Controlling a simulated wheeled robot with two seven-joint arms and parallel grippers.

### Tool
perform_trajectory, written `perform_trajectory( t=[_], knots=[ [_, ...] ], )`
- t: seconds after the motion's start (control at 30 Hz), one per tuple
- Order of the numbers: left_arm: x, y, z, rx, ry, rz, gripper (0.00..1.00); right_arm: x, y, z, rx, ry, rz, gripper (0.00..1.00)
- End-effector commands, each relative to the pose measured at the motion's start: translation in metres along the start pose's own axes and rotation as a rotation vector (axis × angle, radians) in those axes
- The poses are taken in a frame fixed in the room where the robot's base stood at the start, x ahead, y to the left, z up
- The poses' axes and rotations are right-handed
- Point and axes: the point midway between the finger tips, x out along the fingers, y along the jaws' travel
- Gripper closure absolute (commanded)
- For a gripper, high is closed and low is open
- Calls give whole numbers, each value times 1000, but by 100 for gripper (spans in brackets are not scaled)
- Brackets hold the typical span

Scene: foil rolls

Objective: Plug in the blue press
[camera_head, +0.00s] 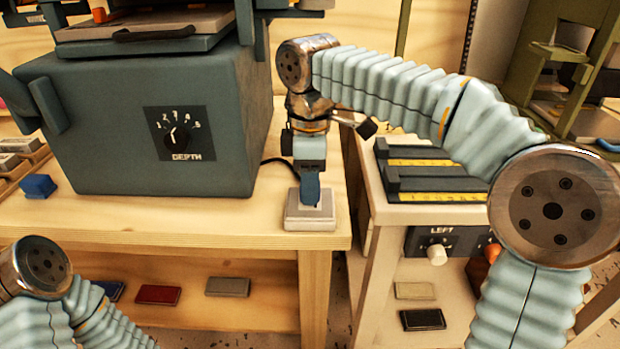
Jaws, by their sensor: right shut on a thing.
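The blue press (95,150) is a large dark blue-grey machine with a depth dial (178,134), standing on the wooden table at left. A black cable (272,161) runs from its right side to my right gripper. My right gripper (311,190) points down and is shut on the plug at the cable's end, which its fingers mostly hide. Directly below is a small light grey socket block (310,222) on the table near its right front corner. The fingertips are at the block's top; I cannot tell whether the plug is seated. My left gripper is out of view.
A small blue block (38,186) lies left of the press. Red (158,294) and grey (228,286) blocks lie on the shelf below. A second bench at right holds dark rails with yellow scales (430,163) and a control panel (445,243). A gap separates the benches.

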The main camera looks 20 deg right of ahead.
Motion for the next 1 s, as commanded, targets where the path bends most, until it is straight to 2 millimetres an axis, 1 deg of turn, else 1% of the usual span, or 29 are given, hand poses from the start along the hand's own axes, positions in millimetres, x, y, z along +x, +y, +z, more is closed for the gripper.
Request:
perform_trajectory(
  t=[0.57,0.83,1.0],
  knots=[
    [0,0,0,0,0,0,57,0,0,0,0,0,0,85],
    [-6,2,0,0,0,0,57,-1,0,0,0,0,-3,85],
    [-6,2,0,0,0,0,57,0,0,0,0,0,-4,85]
  ],
)
